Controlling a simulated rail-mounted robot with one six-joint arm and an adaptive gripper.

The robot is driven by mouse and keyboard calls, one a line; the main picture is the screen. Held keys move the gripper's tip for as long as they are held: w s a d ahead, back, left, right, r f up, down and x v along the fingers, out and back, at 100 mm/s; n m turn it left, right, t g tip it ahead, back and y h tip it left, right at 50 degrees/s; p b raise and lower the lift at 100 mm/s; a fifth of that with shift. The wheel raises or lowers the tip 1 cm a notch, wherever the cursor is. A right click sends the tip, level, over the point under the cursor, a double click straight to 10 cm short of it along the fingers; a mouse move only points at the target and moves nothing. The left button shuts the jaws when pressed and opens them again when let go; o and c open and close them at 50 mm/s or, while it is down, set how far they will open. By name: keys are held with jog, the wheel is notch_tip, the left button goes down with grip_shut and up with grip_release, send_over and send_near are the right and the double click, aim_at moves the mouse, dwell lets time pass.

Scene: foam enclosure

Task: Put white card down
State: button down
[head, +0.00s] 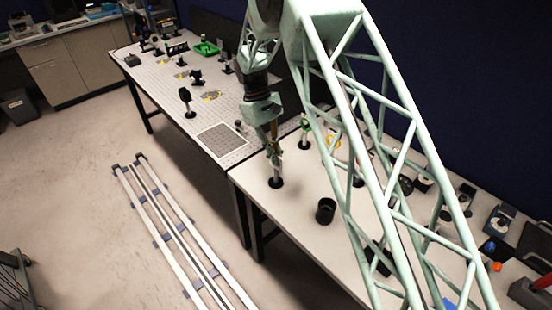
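My gripper (273,142) points down over the near white table (297,200), close to its left end. Its fingers are small here, and I cannot tell whether they are open or shut. Just below the fingertips is a thin, pale upright piece (278,168) on a round black base (276,183). It may be the white card on its stand, but it is too small to be sure. I cannot tell whether the gripper touches it. My lattice arm hides part of the table to the right.
A black cup (326,210) stands in front on the same table. A post with a green top (304,130) stands behind. Clutter fills the right end. Floor rails (178,235) run alongside.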

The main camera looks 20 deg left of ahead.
jog(key=shift+f, duration=0.1)
jog(key=c, duration=2.9)
grip_release()
jog(key=b+v, duration=0.1)
jog(key=v, duration=1.1)
